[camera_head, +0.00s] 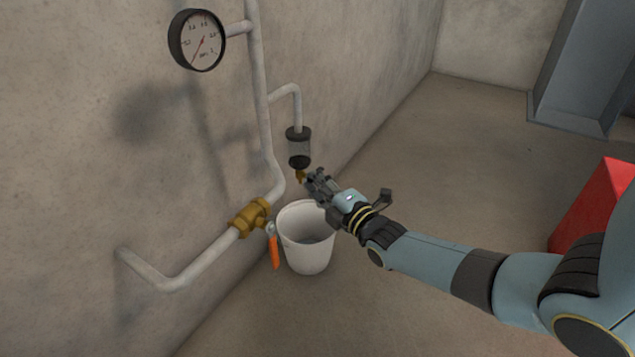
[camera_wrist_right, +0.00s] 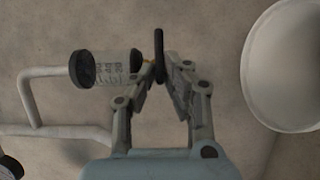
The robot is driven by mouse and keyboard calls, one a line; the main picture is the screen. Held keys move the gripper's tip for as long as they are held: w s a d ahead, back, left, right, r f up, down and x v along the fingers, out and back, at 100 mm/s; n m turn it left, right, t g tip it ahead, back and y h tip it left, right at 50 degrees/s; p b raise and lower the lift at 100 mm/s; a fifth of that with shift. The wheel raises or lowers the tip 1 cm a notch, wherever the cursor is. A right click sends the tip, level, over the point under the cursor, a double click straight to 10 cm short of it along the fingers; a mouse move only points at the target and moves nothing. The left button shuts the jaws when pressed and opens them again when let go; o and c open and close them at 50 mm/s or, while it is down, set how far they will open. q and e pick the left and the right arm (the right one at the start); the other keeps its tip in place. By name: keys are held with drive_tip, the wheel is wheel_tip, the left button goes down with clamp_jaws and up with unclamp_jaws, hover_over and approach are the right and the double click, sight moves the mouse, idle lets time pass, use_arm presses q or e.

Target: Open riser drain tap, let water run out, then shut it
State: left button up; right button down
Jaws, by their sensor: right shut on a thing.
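The clear drain bowl (camera_head: 299,148) with dark caps hangs at the end of the bent riser branch pipe (camera_head: 285,90). The small brass drain tap (camera_head: 300,176) sits under it. My right gripper (camera_head: 311,178) is at the tap from the right. In the wrist view its fingers (camera_wrist_right: 160,66) are shut on the tap's dark, thin handle (camera_wrist_right: 159,44), next to the bowl (camera_wrist_right: 112,68). The fingers hide much of the brass, and I cannot tell whether the tap is open. No water shows. A white bucket (camera_head: 306,262) stands below; it also shows in the wrist view (camera_wrist_right: 262,65). My left gripper is out of view.
A round gauge (camera_head: 197,42) is on the riser pipe (camera_head: 258,90) at upper left. A brass valve (camera_head: 249,217) with an orange-tagged piece (camera_head: 274,252) hanging by it is left of the bucket. A red box (camera_head: 597,210) stands at right. The floor between is clear.

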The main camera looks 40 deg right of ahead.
drive_tip(key=shift+s+f, duration=0.1)
drive_tip(key=c, duration=1.4)
unclamp_jaws()
drive_tip(key=s, duration=1.2)
